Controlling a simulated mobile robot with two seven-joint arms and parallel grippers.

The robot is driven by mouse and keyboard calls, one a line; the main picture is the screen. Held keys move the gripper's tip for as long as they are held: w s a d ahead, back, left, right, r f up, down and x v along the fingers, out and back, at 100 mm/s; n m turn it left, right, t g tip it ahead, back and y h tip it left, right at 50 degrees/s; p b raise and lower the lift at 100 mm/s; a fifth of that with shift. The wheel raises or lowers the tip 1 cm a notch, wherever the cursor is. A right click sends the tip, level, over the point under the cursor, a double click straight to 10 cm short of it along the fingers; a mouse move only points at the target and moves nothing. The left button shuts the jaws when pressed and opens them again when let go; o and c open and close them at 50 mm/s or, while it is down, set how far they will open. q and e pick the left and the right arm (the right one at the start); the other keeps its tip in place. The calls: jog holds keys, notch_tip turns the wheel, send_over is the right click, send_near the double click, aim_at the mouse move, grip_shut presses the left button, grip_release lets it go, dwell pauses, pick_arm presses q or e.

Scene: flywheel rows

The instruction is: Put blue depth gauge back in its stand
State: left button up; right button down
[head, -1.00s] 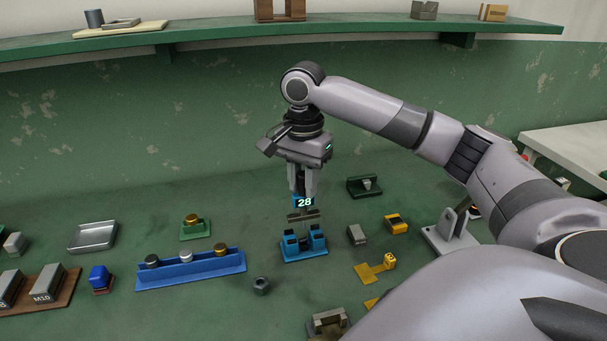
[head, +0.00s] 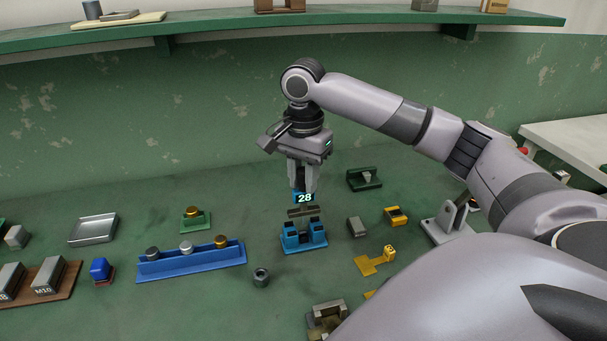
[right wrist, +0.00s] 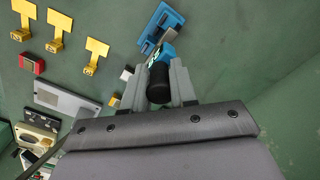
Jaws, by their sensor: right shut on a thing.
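The blue depth gauge (head: 304,198), with a lit display reading 28 and a dark crossbar at its lower end, hangs upright in my right gripper (head: 303,188). Its blue two-post stand (head: 304,240) is on the green bench directly below, and a thin rod shows between crossbar and stand. I cannot tell whether the rod has entered the stand. In the right wrist view the fingers (right wrist: 165,88) close around the gauge's black body (right wrist: 158,82), with the blue stand (right wrist: 158,28) beyond. My left gripper is out of view.
A blue rack with several knobs (head: 190,264) stands left of the stand, and a hex nut (head: 261,277) lies in front. A grey block (head: 357,227) and yellow pieces (head: 377,262) are close on the right. A green holder (head: 364,180) is behind.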

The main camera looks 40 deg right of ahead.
aim_at(304, 170)
jog(key=shift+f, duration=2.05)
jog(key=c, duration=0.8)
grip_release()
jog(key=shift+r, duration=3.6)
